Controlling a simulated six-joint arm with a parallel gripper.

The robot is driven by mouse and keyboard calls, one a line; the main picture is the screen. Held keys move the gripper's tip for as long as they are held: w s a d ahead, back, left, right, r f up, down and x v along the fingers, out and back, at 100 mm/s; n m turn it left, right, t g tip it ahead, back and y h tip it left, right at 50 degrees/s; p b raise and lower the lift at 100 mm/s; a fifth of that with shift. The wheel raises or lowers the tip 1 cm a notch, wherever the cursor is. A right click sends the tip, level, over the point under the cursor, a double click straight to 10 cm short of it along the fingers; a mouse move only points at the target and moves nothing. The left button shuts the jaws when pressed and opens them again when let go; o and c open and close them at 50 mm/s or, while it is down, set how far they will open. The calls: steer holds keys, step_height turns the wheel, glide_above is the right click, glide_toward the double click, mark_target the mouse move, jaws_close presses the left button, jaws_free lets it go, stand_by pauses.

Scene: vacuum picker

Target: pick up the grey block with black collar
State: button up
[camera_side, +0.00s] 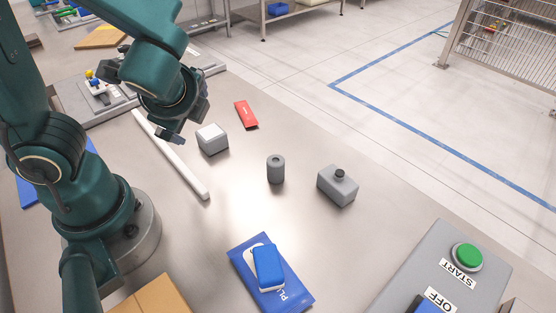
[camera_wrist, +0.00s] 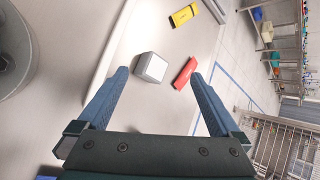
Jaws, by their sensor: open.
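The grey block with black collar (camera_side: 338,185) lies on the table right of centre in the side view, its black collar on top. I cannot make it out in the wrist view. My gripper (camera_side: 184,139) is over the table at upper left in the side view, well apart from that block. In the wrist view, my gripper (camera_wrist: 159,75) shows two blue fingers spread wide with nothing between their tips. A grey box with a pale top (camera_side: 212,139) stands near my gripper; it also shows beyond the fingers in the wrist view (camera_wrist: 151,68).
A grey cylinder (camera_side: 276,170) stands between the box and the collared block. A red packet (camera_side: 246,114) lies behind. A white bar (camera_side: 172,155) lies at left. A blue packet (camera_side: 290,289) and the START button panel (camera_side: 412,270) are at the front. A yellow item (camera_wrist: 184,15) shows farther off.

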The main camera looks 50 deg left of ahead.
mark_target(346, 177)
steer(key=w+d+f+m+t+h, duration=0.1)
steer(key=w+d+m+t, duration=0.2)
steer(key=m, duration=0.3)
steer(key=w+d+f+m+t+h, duration=0.2)
steer(key=w+d+m+t, duration=0.1)
steer(key=d+m, duration=0.3)
steer(key=w+d+f+m+t+h, duration=0.1)
steer(key=w+d+m+t, duration=0.2)
steer(key=w+d+m, duration=0.2)
steer(key=shift+w+d+f+m+h, duration=0.1)
steer(key=shift+w+f+m+h, duration=0.1)
steer(key=shift+m, duration=0.35)
steer(key=shift+w+d+f+m+h, duration=0.1)
steer(key=shift+w+m, duration=0.05)
steer(key=shift+m, duration=0.4)
steer(key=d+f+m+h, duration=0.1)
steer(key=d, duration=0.1)
steer(key=d+f+m+h, duration=0.1)
steer(key=d+m, duration=0.1)
steer(key=d+f+m+h, duration=0.1)
steer(key=d+m+h, duration=0.1)
steer(key=d, duration=0.1)
steer(key=shift+s+f, duration=0.3)
steer(key=shift+s, duration=0.05)
steer(key=shift+x, duration=3.75)
steer(key=c, duration=1.2)
